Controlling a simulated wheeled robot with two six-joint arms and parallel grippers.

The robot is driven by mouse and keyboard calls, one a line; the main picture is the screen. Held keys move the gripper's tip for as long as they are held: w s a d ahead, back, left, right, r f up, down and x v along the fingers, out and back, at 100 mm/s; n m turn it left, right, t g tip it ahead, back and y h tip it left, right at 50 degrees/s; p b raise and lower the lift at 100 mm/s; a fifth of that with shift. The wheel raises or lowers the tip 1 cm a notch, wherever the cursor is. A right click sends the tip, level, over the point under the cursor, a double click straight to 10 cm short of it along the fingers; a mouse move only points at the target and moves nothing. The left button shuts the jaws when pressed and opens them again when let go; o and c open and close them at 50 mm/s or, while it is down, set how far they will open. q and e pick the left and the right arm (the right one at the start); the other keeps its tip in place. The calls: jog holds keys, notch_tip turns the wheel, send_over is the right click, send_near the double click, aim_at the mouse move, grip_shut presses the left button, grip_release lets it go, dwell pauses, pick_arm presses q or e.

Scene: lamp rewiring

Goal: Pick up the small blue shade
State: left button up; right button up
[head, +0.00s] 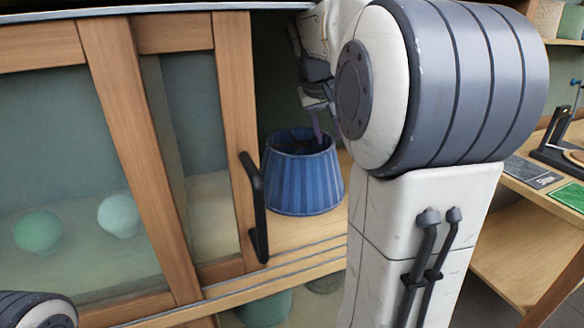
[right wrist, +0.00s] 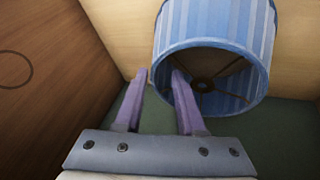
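The small blue shade (head: 302,182) stands upright on the cabinet shelf, behind the black door handle. It is pleated, with an open top. My right gripper (head: 326,126) reaches down to its top rim, partly hidden by my own arm. In the right wrist view the shade (right wrist: 212,30) shows its open end and dark inner spokes. The purple fingers of my right gripper (right wrist: 159,75) are apart there. One fingertip is inside the opening and the other outside, with the shade's wall between them. My left gripper is not in view.
A glass cabinet door with a wooden frame (head: 232,130) and black handle (head: 256,205) is close left of the shade. Green globes (head: 38,231) sit behind the glass. A wooden table (head: 540,195) with a green card (head: 568,195) stands at right.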

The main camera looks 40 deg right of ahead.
jog(key=x, duration=0.3)
jog(key=p+x, duration=0.1)
jog(key=x, duration=0.3)
jog(key=shift+w+d, duration=0.1)
jog(key=shift+d, duration=0.4)
grip_shut()
dwell(0.9)
